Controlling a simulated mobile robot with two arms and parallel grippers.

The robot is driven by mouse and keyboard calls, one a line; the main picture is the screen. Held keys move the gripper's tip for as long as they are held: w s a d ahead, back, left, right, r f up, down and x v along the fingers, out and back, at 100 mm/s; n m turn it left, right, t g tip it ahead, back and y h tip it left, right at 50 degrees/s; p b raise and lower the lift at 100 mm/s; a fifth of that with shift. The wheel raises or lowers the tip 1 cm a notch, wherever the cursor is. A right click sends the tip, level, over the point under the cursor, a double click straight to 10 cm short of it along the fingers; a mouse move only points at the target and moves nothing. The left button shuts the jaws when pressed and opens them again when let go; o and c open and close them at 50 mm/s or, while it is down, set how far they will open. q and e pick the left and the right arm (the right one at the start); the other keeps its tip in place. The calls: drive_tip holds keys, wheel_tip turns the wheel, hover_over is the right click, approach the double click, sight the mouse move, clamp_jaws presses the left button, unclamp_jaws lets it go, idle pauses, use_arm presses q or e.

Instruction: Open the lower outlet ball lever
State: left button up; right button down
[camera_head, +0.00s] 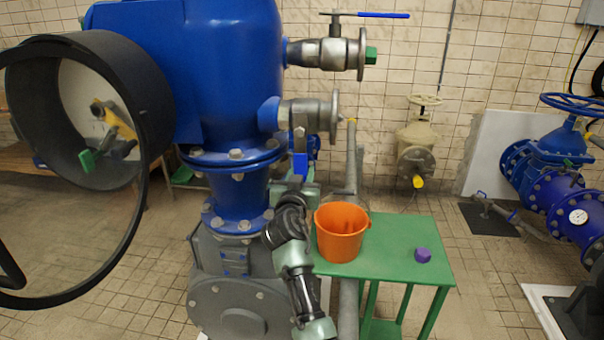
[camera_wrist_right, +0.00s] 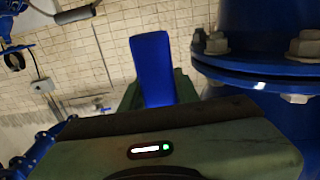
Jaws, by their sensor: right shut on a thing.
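The lower outlet ball valve (camera_head: 308,115) is a steel flanged stub on the right side of the blue pump body. Its blue lever (camera_head: 300,164) points down from the valve, across the outlet. My right gripper (camera_head: 300,178) comes from below and is shut on the lever's lower part. In the right wrist view the blue lever (camera_wrist_right: 153,68) stands up between the green fingers, with its lower end hidden behind the gripper housing. My left gripper is in neither view.
The upper outlet valve (camera_head: 335,52) has a blue lever (camera_head: 384,15) lying along its pipe. An orange bucket (camera_head: 341,238) and a purple object (camera_head: 423,255) stand on a green table (camera_head: 400,240) right of my arm. A large black ring (camera_head: 150,110) is at the left.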

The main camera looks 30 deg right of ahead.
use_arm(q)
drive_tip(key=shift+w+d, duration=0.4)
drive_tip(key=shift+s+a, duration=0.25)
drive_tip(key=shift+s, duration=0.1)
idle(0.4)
